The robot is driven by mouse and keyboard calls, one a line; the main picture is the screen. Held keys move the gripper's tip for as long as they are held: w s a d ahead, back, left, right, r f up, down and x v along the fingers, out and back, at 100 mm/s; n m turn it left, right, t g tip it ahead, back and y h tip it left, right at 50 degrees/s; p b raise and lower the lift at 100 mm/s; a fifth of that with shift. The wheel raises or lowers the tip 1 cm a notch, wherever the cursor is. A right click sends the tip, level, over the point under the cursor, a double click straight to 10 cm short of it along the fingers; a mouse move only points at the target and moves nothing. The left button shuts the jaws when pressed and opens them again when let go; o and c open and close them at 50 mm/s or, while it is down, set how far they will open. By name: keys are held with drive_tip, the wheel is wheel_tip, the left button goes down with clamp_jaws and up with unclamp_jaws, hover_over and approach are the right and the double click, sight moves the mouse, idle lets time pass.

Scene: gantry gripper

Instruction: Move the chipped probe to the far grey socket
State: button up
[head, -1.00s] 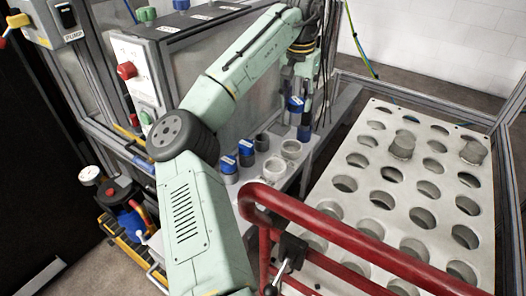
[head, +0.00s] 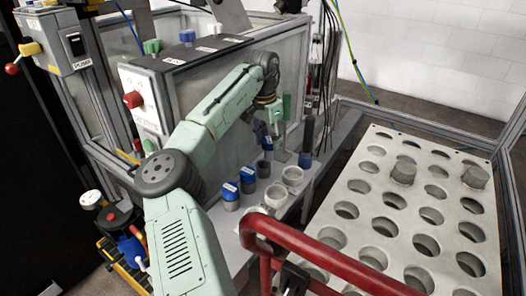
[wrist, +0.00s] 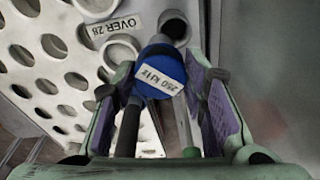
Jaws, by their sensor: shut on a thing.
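My gripper (head: 273,124) is shut on a blue-topped probe (head: 267,143), held above the shelf. In the wrist view the probe (wrist: 160,72) sits between the purple finger pads and bears a "250 kHz" label. I cannot make out a chip on it. A dark grey socket (head: 265,170) stands just below it in the head view; a grey socket (wrist: 173,24) also shows beyond its blue end in the wrist view. Probe and socket look apart. Two other blue-topped pieces (head: 230,193) (head: 247,179) stand along the same row.
Two pale ring sockets (head: 276,197) (head: 292,178) stand right of the row. A dark rod with a blue base (head: 306,143) stands behind them. A perforated plate (head: 405,215) lies to the right, and a red rail (head: 330,252) crosses in front. A clear panel is behind the arm.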

drive_tip(key=shift+w+a+r, duration=0.15)
drive_tip(key=shift+w+a, duration=0.45)
drive_tip(key=shift+a, duration=0.25)
wheel_tip(320, 180, down, 2)
drive_tip(key=shift+f, duration=0.1)
drive_tip(key=shift+f+p, duration=0.6)
drive_tip(key=shift+f, duration=1.95)
drive_tip(key=shift+f, duration=0.15)
drive_tip(key=o, duration=1.1)
drive_tip(key=shift+c, duration=0.2)
wheel_tip(320, 180, up, 8)
drive_tip(key=b, duration=0.1)
drive_tip(key=shift+s+a, duration=0.3)
drive_tip(key=shift+f, duration=0.1)
